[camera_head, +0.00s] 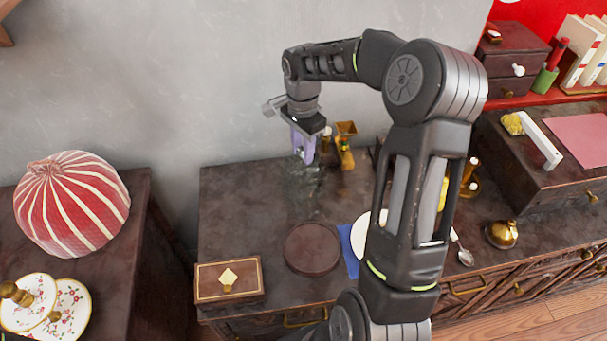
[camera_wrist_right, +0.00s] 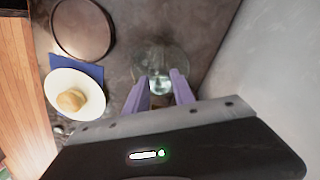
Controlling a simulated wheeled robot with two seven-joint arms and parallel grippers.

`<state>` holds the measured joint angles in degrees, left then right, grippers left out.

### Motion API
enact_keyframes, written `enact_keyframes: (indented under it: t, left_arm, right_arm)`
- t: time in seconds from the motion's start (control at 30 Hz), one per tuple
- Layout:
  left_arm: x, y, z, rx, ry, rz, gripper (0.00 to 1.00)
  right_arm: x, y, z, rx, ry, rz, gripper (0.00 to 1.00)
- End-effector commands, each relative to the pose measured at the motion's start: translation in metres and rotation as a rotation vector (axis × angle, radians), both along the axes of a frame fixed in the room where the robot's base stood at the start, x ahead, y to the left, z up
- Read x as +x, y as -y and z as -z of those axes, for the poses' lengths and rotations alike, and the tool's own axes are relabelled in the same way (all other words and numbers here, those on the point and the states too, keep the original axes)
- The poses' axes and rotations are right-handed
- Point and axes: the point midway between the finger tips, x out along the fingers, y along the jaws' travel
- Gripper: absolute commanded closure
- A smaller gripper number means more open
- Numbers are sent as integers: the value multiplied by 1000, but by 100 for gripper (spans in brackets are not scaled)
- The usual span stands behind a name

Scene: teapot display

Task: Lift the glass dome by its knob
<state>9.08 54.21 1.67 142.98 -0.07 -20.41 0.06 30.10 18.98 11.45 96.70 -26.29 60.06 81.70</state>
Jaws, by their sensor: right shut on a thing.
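The glass dome (camera_head: 303,187) is clear and hard to make out against the dark tabletop at the back of the middle cabinet. In the right wrist view the dome (camera_wrist_right: 151,56) shows as a faint round outline beyond my fingers. My right gripper (camera_head: 304,158) points down above it, its lilac fingers shut on the dome's knob. The fingers also show in the wrist view (camera_wrist_right: 161,76), with the knob between their tips. I cannot tell whether the dome's rim touches the tabletop. My left gripper is not in view.
A round dark board (camera_head: 312,249) lies in front of the dome, bare. A wooden box (camera_head: 229,280) is at the front left. A brass grinder (camera_head: 345,148) stands close right of the gripper. A white plate (camera_wrist_right: 60,84) with a bun lies on a blue napkin (camera_wrist_right: 95,71). The wall is close behind.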

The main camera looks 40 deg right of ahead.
Motion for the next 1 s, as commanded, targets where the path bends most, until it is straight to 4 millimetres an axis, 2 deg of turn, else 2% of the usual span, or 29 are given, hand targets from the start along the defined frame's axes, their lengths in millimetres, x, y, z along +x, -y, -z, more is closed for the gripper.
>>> enact_keyframes:
  t: [0.03, 0.47, 1.0]
  left_arm:
    - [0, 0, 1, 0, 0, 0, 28]
    - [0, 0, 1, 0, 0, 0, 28]
    - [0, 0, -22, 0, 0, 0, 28]
  right_arm:
    - [-3, -1, 6, 5, -10, 0, 100]
    - [-4, -1, 7, 7, -15, 0, 100]
    - [-2, -1, -29, 3, -8, 0, 100]
